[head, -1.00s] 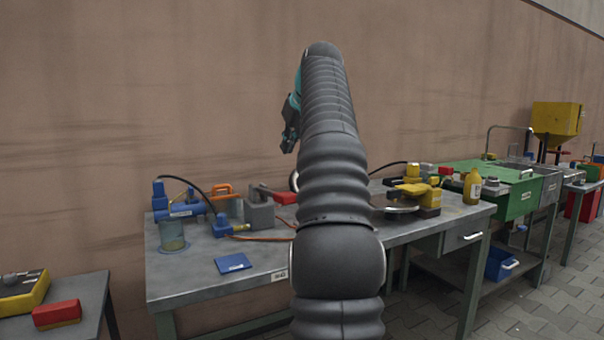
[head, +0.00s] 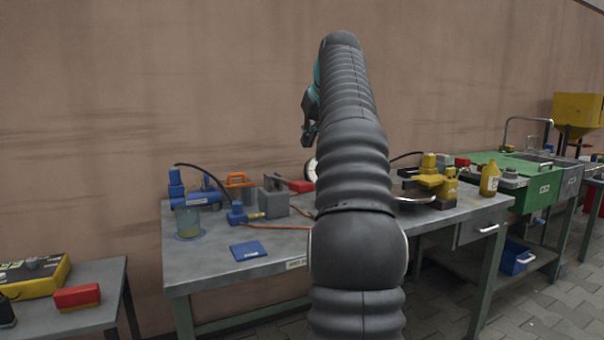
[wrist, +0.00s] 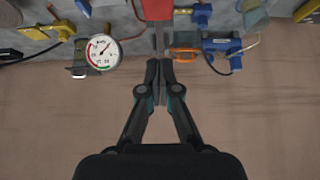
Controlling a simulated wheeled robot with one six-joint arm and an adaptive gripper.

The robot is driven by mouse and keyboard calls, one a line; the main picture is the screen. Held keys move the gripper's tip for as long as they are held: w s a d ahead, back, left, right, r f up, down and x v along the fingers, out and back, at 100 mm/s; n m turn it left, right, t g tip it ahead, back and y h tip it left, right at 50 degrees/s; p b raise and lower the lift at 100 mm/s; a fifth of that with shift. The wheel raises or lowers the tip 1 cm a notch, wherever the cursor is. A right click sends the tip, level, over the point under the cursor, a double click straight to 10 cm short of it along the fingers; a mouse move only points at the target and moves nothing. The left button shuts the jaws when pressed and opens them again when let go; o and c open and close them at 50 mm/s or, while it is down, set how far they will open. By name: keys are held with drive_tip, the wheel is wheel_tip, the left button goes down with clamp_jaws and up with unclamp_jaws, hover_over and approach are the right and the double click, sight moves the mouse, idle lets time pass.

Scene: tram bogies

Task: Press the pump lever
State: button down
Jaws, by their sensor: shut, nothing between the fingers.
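The pump is a grey block (head: 273,203) on the workbench, with a lever ending in a red grip (head: 300,186). My arm hides part of the area right of the grip. In the wrist view the red grip (wrist: 157,9) is at the top edge, with a grey bar below it, just ahead of the fingertips. My gripper (wrist: 158,66) is shut and empty there. In the head view my gripper (head: 308,138) hangs above the bench, higher than the lever and apart from it.
A round gauge (wrist: 103,52) stands beside the lever. A blue valve unit (head: 196,196), a clear cup (head: 188,222), an orange-handled item (head: 239,180) and a blue pad (head: 247,250) are on the bench (head: 215,270). Yellow clamp gear (head: 433,184) is at right. The wall stands behind.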

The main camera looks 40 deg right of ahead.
drive_tip(key=b, duration=0.1)
hover_over(299, 182)
drive_tip(key=f, duration=0.3)
drive_tip(key=s+f, duration=0.1)
drive_tip(key=f, duration=0.1)
drive_tip(key=shift+f, duration=0.35)
wheel_tip(299, 182, down, 2)
drive_tip(key=shift+s+f+b, duration=0.15)
drive_tip(key=shift+b, duration=0.6)
drive_tip(key=shift+f, duration=0.75)
drive_tip(key=shift+s, duration=0.1)
